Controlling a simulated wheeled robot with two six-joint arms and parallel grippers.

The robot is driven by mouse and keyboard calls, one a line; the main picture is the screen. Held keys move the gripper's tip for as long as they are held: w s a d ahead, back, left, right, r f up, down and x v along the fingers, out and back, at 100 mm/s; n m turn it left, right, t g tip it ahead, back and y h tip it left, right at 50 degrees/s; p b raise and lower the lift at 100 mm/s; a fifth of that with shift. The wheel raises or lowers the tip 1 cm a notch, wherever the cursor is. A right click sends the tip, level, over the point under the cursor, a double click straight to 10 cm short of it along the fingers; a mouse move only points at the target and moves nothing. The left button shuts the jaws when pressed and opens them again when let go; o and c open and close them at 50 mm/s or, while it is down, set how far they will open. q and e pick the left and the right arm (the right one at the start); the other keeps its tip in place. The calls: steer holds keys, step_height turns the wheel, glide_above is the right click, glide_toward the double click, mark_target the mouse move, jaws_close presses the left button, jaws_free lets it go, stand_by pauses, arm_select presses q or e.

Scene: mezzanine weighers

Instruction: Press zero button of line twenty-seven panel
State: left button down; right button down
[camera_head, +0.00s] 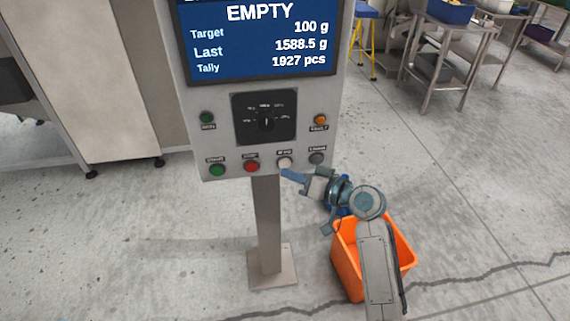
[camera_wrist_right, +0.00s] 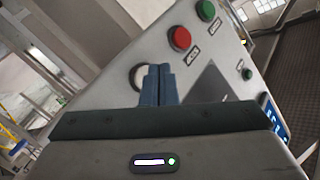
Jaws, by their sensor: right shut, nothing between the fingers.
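The grey control panel (camera_head: 218,140) stands on a post, its screen (camera_head: 262,40) reading "EMPTY". Along its lower edge are a green button (camera_head: 217,170), a red button (camera_head: 251,167), a white button (camera_head: 284,162) and a dark grey button (camera_head: 316,158); their labels are too small to read surely. My right gripper (camera_head: 288,175) is shut and empty, its blue fingertips just below the white button. In the right wrist view, the shut fingers (camera_wrist_right: 157,84) partly cover the white button (camera_wrist_right: 137,76); I cannot tell whether they touch. The left gripper is out of view.
A rotary dial (camera_head: 266,121) sits above the buttons, with a green lamp (camera_head: 207,118) and an orange one (camera_head: 320,119) beside it. An orange bin (camera_head: 349,264) stands on the floor below my right arm. Steel tables (camera_head: 446,62) and a yellow stool (camera_head: 368,45) are behind.

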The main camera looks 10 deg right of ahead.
steer(key=shift+w, duration=0.2)
stand_by(0.4)
steer(key=shift+w, duration=0.25)
steer(key=shift+w, duration=0.4)
stand_by(0.6)
steer(key=shift+s, duration=0.85)
steer(key=s+p, duration=0.1)
steer(key=s, duration=0.4)
steer(key=shift+d, duration=0.1)
